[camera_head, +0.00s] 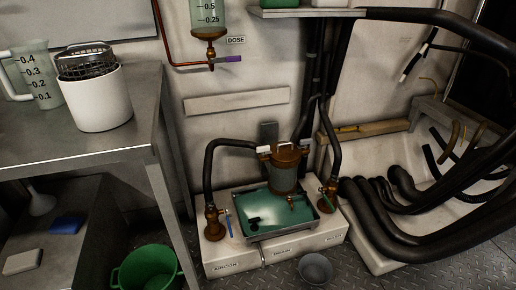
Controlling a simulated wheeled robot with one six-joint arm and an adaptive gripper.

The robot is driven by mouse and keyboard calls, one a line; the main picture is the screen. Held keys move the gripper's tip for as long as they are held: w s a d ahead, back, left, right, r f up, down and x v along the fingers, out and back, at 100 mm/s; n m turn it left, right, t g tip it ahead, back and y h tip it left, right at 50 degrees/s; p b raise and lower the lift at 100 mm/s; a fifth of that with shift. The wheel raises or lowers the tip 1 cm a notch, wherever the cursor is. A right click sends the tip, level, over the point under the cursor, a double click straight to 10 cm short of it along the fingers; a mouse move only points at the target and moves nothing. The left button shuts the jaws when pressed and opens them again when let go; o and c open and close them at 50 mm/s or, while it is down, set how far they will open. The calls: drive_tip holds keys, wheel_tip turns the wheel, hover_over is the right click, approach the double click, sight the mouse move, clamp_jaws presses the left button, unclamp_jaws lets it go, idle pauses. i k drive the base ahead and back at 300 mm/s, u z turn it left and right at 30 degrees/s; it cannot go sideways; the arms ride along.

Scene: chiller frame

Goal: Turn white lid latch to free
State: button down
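A brown-lidded filter housing (284,172) with a clear body stands in the middle, at the back of a green-bottomed tray. A small white latch (264,149) shows at the left edge of its lid (285,152). A small pale spot shows at the lid's right edge, too small to make out. The latch's exact turn cannot be told at this size. My gripper is not in view.
Black hoses run down on both sides of the housing to brass valves (213,222). A steel table (90,130) with a white container (97,100) stands left. A green bucket (148,270) and grey cup (315,268) are on the floor. Thick black pipes (385,215) fill the right.

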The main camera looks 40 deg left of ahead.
sight(264, 150)
drive_tip(key=u, duration=1.6)
drive_tip(key=k, duration=0.6)
drive_tip(key=z, duration=0.35)
drive_tip(key=i, duration=1.55)
drive_tip(key=u, duration=0.6)
